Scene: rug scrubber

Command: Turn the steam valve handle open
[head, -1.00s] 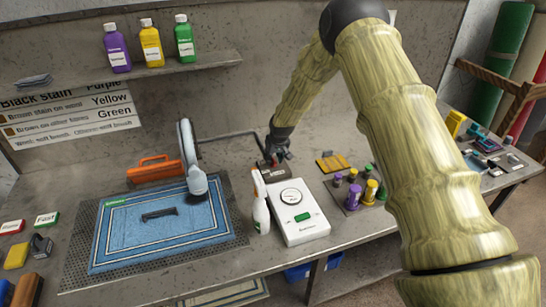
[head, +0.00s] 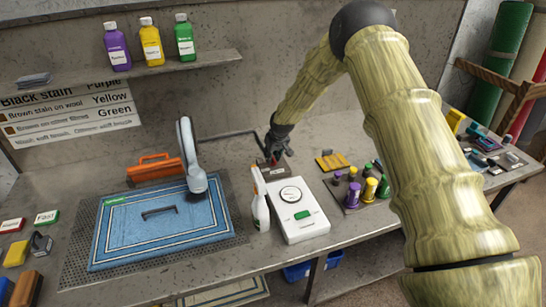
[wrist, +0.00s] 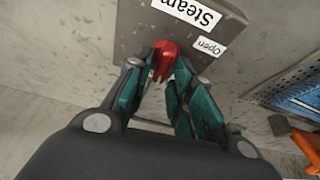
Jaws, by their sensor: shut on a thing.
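The red steam valve handle (wrist: 162,58) shows between my fingertips in the wrist view. It stands in front of a brownish-grey box (wrist: 135,38) with white labels reading "Steam" and "Open". My gripper (wrist: 163,78) has its green-sided fingers closed on the handle; they hide part of it. The handle points up toward the box in that view, beside the "Open" label (wrist: 209,48). In the head view my gripper (head: 278,153) is at the back of the bench, just above the small valve box (head: 266,165), and hides most of the handle.
A white device with a dial (head: 298,212) and a spray bottle (head: 260,205) stand in front of the valve box. A blue rug (head: 120,245) and a brush on a grey arm (head: 196,180) are to the left. Several colored-cap bottles (head: 370,188) stand to the right.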

